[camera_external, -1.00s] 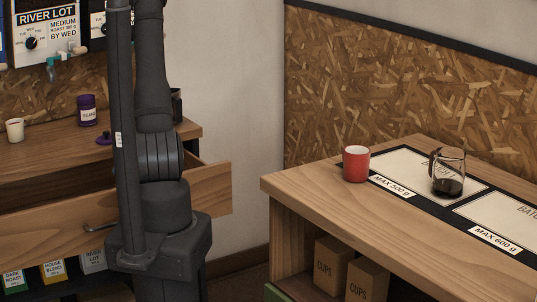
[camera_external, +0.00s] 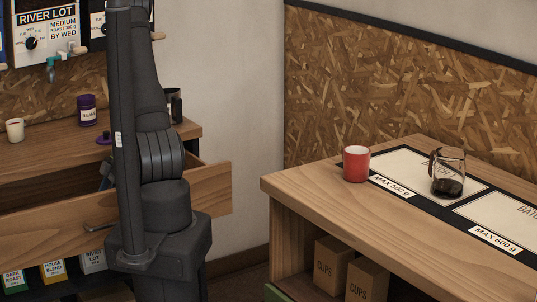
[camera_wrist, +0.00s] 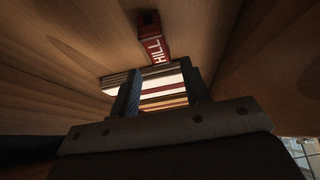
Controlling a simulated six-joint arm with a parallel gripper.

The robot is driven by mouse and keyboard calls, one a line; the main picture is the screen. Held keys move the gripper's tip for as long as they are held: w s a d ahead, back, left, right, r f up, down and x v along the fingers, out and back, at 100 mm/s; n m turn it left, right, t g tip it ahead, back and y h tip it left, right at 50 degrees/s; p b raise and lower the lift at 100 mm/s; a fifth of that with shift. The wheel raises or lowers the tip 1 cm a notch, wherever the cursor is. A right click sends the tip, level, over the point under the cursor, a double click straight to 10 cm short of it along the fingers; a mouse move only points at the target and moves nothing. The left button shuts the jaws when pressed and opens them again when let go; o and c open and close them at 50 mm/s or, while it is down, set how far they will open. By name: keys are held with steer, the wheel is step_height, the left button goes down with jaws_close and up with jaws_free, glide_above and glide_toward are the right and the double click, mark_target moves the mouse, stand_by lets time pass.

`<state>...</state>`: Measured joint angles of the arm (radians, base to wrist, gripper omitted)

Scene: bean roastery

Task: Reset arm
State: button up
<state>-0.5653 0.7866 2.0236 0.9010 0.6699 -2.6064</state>
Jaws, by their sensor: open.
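In the wrist view my gripper (camera_wrist: 159,88) shows its two dark fingers apart, with nothing visibly held between them. Beyond the fingers are a stack of flat layers with white, red and orange edges (camera_wrist: 160,92) and a red block lettered "HILL" (camera_wrist: 152,42). Wooden surfaces lie on both sides of them. In the external view my arm stands upright in front of the left counter (camera_external: 40,160) and its open drawer (camera_external: 205,188). My gripper cannot be made out clearly there; a small bluish part shows beside the arm at the drawer.
On the left counter stand a cream cup (camera_external: 15,130), a purple jar (camera_external: 87,112) and a dark container (camera_external: 175,106). On the right table (camera_external: 300,190) are a red mug (camera_external: 356,164) and a glass jug with dark liquid (camera_external: 448,174). Cup boxes (camera_external: 330,265) sit below.

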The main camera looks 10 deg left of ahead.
steer(key=w+d+r, duration=0.3)
steer(key=d+r, duration=0.5)
steer(key=d, duration=0.4)
steer(key=w+d+m+t+y, duration=0.1)
steer(key=w+d+m+t, duration=0.1)
steer(key=w+d+m, duration=0.35)
steer(key=w+d+m+t+y, duration=0.1)
steer(key=w+d+m+t, duration=0.15)
steer(key=w+d, duration=0.6)
steer(key=w+d+r+m+t+h, duration=0.1)
steer(key=w+d+r+m+t, duration=0.2)
steer(key=w+d+m, duration=0.5)
steer(key=w+d, duration=0.4)
steer(key=d, duration=0.3)
steer(key=shift+w+d+r, duration=0.15)
steer(key=shift+r, duration=0.05)
